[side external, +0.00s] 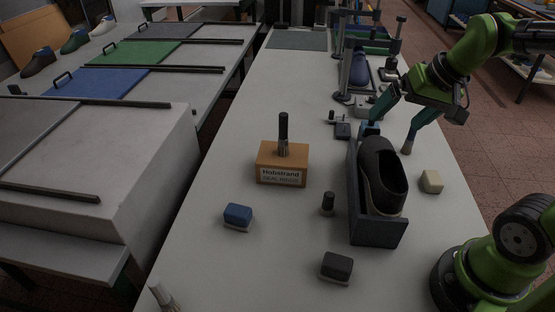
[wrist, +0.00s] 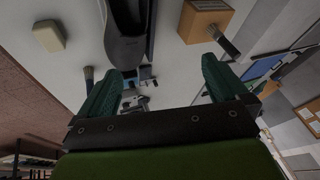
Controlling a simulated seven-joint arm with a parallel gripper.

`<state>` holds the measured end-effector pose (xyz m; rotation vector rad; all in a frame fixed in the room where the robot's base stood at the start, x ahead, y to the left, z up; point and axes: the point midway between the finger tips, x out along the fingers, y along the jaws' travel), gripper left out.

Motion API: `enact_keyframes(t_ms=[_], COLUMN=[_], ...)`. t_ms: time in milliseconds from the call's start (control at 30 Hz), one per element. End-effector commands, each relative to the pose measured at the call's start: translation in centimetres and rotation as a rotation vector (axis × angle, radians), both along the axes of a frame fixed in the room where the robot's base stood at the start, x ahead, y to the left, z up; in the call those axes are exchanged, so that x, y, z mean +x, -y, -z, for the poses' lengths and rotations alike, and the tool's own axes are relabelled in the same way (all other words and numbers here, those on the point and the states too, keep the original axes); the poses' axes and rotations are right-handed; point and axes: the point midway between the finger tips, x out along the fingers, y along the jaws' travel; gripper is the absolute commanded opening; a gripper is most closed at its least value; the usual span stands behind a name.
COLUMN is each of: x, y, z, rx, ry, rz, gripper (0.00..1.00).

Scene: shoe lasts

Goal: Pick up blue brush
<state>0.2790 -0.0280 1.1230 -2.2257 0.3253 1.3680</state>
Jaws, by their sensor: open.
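The blue brush (side external: 238,213), a small block with a blue top and pale underside, lies on the white table at the front left of the side external view. I cannot make it out in the wrist view. My gripper (side external: 390,124) is open above the right side of the table, beyond the black shoe, well apart from the blue brush and to its right. In the wrist view my gripper (wrist: 162,68) shows two green fingers spread apart with nothing held between them.
A black shoe (side external: 381,175) sits in a dark tray (side external: 378,234). A wooden block (side external: 265,172) carries an upright dark-handled tool. A dark brush (side external: 336,266), a small dark upright item (side external: 328,203) and a cream block (side external: 432,181) stand nearby. The table around the blue brush is clear.

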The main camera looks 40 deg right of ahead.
Motion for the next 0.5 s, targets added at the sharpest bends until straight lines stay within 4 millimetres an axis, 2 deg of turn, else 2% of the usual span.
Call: enact_keyframes(t_ms=[33, 100, 233, 333, 500], x=[-1.2, -2.5, -4.1, -4.3, -4.3], y=[-1.7, -3.4, -5.3, -5.9, -6.1], z=[-0.1, 0.0, -0.4, -1.1, -1.2], rx=[0.003, 0.009, 0.012, 0.010, 0.010], ry=[0.041, 0.083, 0.136, 0.165, 0.166], rz=[-0.041, -0.084, -0.151, -0.179, -0.188], gripper=[1.00, 1.00, 1.00, 0.86, 0.60])
